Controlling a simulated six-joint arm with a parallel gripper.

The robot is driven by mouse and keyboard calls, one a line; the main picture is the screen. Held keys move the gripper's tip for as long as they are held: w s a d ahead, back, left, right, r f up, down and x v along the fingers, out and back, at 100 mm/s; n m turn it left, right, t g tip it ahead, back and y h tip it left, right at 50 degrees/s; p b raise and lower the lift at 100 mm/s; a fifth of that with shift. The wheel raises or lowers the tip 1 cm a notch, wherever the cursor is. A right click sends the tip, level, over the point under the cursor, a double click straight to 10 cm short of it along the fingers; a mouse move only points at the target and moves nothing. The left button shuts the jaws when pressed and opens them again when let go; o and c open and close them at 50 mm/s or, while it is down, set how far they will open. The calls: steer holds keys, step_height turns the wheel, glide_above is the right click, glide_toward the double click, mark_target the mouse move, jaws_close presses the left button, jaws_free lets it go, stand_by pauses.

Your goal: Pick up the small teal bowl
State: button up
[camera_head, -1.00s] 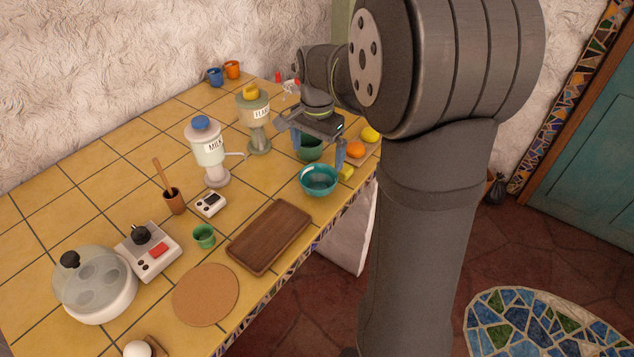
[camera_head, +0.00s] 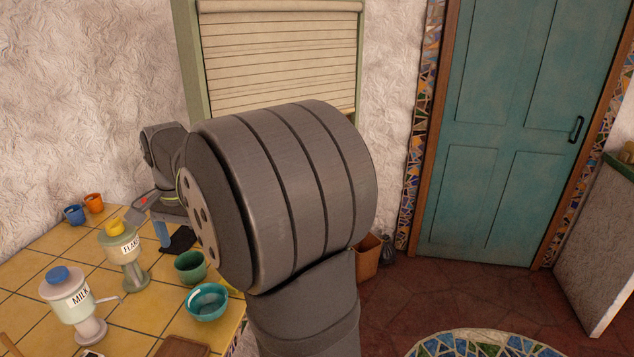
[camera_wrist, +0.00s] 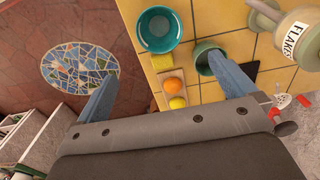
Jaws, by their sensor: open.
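The teal bowl (camera_head: 206,303) sits upright and empty on the yellow tiled counter near its right edge. It shows at the top of the wrist view (camera_wrist: 158,30). A darker green bowl (camera_head: 190,266) stands just behind it; in the wrist view one finger covers part of this green bowl (camera_wrist: 203,50). My gripper (camera_wrist: 162,70) is open and empty, its two blue fingers apart. In the head view only one blue finger shows clearly, behind the green bowl; my arm hides the rest.
The FLAKES dispenser (camera_head: 122,248) and MILK dispenser (camera_head: 71,296) stand left of the bowls. Blue and orange cups (camera_head: 94,203) stand at the back.

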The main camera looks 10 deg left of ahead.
mark_target(210, 310)
step_height(210, 310, down, 19)
steer(key=m, duration=1.3)
steer(key=shift+w+d, duration=0.1)
steer(key=shift+r, duration=0.1)
steer(key=c, duration=0.9)
